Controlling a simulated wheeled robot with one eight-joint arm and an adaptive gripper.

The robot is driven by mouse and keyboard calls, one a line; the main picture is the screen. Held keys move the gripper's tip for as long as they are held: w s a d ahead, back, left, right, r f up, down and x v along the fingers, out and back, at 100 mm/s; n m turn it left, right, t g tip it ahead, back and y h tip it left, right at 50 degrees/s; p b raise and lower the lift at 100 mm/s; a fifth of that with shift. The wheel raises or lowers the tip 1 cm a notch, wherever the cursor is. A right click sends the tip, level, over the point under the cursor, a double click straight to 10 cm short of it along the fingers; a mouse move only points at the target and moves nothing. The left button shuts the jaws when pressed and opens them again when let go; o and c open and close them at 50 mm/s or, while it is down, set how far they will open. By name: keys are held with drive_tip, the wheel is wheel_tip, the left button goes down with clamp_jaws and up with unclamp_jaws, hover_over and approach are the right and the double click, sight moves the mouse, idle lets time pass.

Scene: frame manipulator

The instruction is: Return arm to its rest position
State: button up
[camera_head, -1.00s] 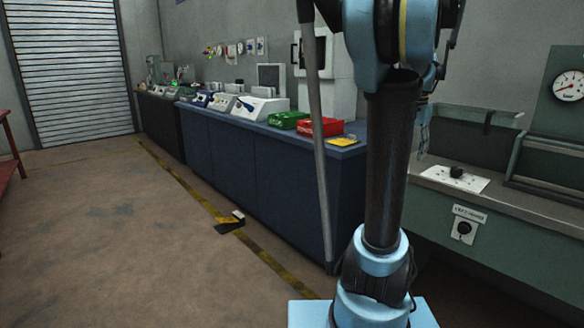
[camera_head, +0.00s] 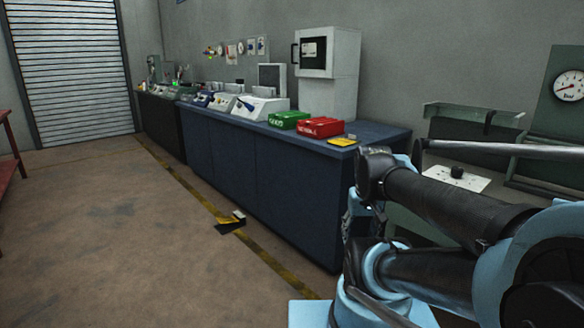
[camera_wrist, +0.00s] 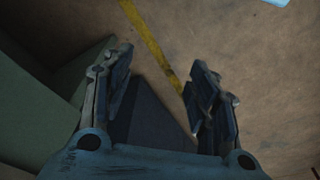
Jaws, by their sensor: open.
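My arm (camera_head: 440,215) is folded low at the right of the head view, with its links stacked close together in front of the green bench. My gripper (camera_wrist: 160,80) shows in the wrist view with its two fingers apart and nothing between them. It points down toward the brown floor, where a yellow line (camera_wrist: 148,40) runs past the fingers. In the head view I cannot make out the gripper's fingers clearly.
A blue counter (camera_head: 290,190) holds a green box (camera_head: 288,120), a red box (camera_head: 320,127) and a white cabinet (camera_head: 330,70). A green bench with a gauge (camera_head: 569,87) stands at the right. A small dark object (camera_head: 230,223) lies on the floor.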

drive_tip(key=shift+s+a+f, duration=0.25)
drive_tip(key=shift+s+f, duration=0.2)
drive_tip(key=shift+f, duration=0.3)
drive_tip(key=shift+w+f, duration=0.2)
drive_tip(key=shift+w, duration=0.2)
